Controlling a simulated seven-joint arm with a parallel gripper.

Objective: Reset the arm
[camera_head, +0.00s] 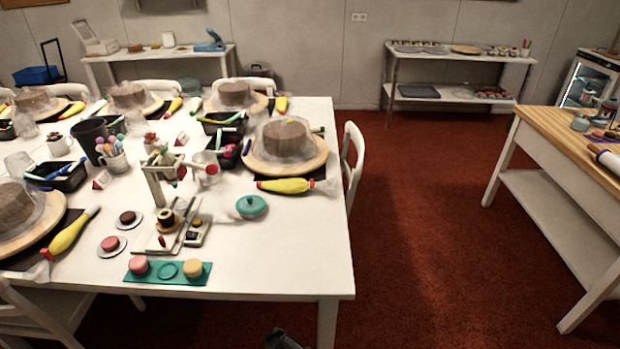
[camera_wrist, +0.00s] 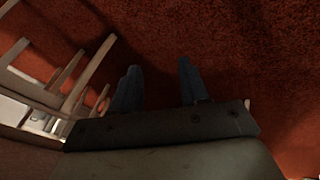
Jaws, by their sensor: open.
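My gripper shows in the wrist view (camera_wrist: 158,78), with its two dark blue-grey fingers spread apart and nothing between them. It is open and empty over the red carpet (camera_wrist: 260,40). White chair legs and rails (camera_wrist: 68,85) are to its left in that view. In the head view, a small dark shape at the bottom edge, just below the front of the white table (camera_head: 305,265), may be part of my gripper. It is mostly cut off by the frame.
The table holds cakes on turntables (camera_head: 318,160), yellow piping bags (camera_head: 285,186), a teal lidded pot (camera_head: 251,206) and a teal tray (camera_head: 150,278) with small cakes. A white chair (camera_head: 353,160) stands at its right side. Open carpet (camera_head: 430,230) lies between it and the wooden-topped table (camera_head: 560,128).

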